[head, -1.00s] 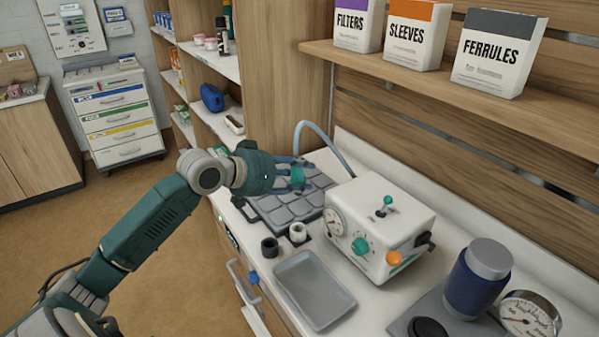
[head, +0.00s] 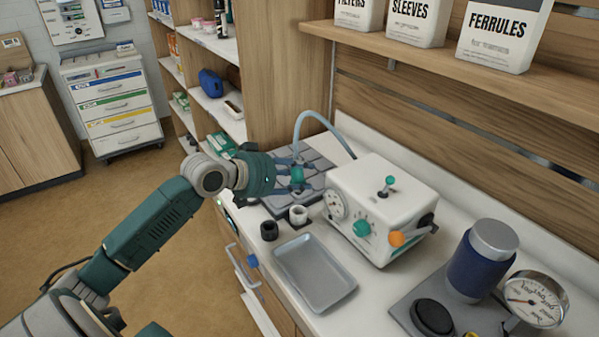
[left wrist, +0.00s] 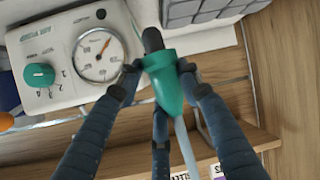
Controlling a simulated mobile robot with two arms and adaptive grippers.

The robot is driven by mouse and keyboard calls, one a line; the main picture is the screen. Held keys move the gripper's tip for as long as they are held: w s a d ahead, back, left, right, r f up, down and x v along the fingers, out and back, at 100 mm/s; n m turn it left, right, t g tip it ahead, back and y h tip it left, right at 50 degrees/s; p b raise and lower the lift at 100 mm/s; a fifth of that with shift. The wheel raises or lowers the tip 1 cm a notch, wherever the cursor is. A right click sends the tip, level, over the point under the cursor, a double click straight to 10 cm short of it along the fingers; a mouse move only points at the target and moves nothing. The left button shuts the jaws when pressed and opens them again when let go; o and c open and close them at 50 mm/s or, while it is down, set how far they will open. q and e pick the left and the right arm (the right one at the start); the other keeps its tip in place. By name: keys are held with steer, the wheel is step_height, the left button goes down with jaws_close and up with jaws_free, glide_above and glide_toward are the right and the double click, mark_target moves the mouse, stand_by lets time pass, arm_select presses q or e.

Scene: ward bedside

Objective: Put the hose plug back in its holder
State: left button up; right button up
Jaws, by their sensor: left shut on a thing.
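The hose plug has a teal body and a black tip. It shows in the left wrist view (left wrist: 165,82) and small in the head view (head: 297,174). A pale blue hose (head: 318,115) runs from it to behind the white pump box. My left gripper (head: 295,176) is shut around the plug's teal body, above the grey sectioned pad. In front of it on the counter stand a white ring-shaped cup (head: 298,214) on a dark base and a black cup (head: 268,231). I cannot tell which is the holder. My right gripper is out of view.
The white pump box (head: 385,190), with gauge, teal knob and orange-ended lever, stands right of the gripper. An empty grey tray (head: 315,270) lies in front. A blue jar (head: 478,270) and a gauge (head: 535,300) stand at right. A shelf with boxes hangs above.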

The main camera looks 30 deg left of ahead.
arm_select(q)
steer(key=shift+f+b, duration=0.8)
steer(key=shift+f, duration=1)
steer(key=s+a+f+p, duration=0.1)
steer(key=s+a+f, duration=0.1)
steer(key=s, duration=0.6)
steer(key=shift+s+a+p, duration=0.3)
steer(key=shift+a, duration=0.55)
steer(key=shift+f+b, duration=1.3)
steer(key=shift+f, duration=0.95)
steer(key=o, duration=1.2)
steer(key=shift+s, duration=0.1)
steer(key=shift+f, duration=0.1)
steer(key=v, duration=1.2)
